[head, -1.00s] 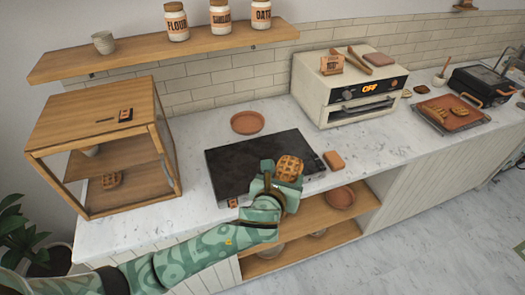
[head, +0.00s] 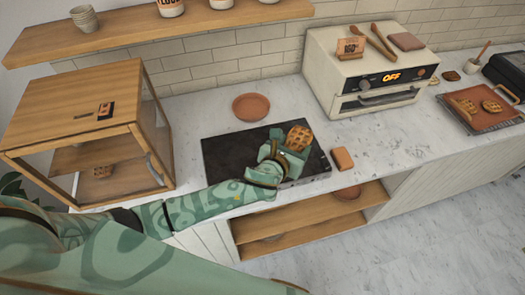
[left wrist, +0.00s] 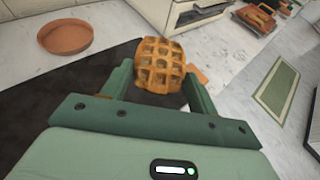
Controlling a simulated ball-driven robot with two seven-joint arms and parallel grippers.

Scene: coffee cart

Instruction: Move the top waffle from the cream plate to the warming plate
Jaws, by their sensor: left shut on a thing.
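A golden-brown waffle (head: 299,137) is held in my left gripper (head: 287,149). In the left wrist view the waffle (left wrist: 160,62) sits between the two green fingers (left wrist: 158,82), which are shut on it. The waffle shows over the right, rear part of a flat black plate (head: 228,158) on the counter, which looks like the warming plate. It also shows in the left wrist view (left wrist: 45,112). I cannot tell the gap beneath the waffle. I see no cream plate in these frames. My right gripper is not in view.
An empty terracotta dish (head: 251,106) stands behind the black plate. A small orange-brown block (head: 342,159) lies to its right. A wood-and-glass cabinet (head: 85,105) is at left, a cream oven (head: 370,75) at back right. A tray (head: 485,120) with waffles is far right.

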